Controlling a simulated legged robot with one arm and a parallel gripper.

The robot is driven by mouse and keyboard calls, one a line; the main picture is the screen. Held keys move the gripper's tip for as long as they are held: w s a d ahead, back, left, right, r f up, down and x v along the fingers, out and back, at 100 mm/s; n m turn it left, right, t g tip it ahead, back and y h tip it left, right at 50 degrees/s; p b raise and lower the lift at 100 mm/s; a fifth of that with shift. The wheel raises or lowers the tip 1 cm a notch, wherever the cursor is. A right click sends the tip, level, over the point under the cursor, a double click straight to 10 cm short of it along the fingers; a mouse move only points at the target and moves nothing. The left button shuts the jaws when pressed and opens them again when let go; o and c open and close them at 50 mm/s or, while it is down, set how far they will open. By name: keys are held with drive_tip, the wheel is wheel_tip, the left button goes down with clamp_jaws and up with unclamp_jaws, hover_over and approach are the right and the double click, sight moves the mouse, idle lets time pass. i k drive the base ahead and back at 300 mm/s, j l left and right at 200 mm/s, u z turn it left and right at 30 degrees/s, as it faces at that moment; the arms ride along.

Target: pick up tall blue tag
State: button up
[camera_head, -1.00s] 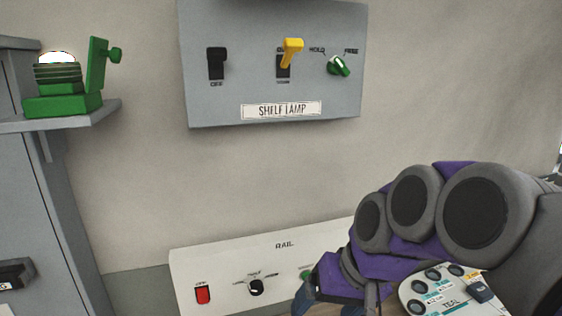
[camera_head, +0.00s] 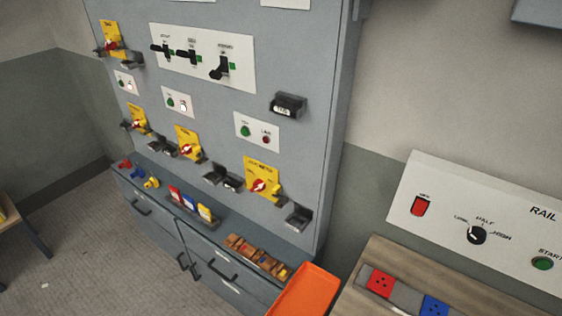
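A small rack (camera_head: 207,225) on the grey cabinet's ledge holds upright cards or tags. A red one (camera_head: 174,193) is at the left, a blue one (camera_head: 189,203) in the middle and a yellow one (camera_head: 205,213) at the right. The blue one looks like the tall blue tag, but it is small and any label is unreadable. My gripper is not in view, so its state and hold do not show.
Small red, blue (camera_head: 137,173) and yellow pieces lie on the ledge's left end. A wooden organiser (camera_head: 258,256) and an orange tray (camera_head: 305,293) are at the right. A table (camera_head: 390,262) with red and blue blocks stands beside the RAIL panel (camera_head: 480,225). Floor at left is open.

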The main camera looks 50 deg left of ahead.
sight(189, 202)
drive_tip(key=u, duration=3.3)
drive_tip(key=i+u, duration=0.35)
drive_tip(key=i, duration=0.8)
drive_tip(key=i+j+z, duration=0.1)
drive_tip(key=i+z, duration=0.3)
drive_tip(key=i+j+z, duration=0.4)
drive_tip(key=i+l, duration=0.1)
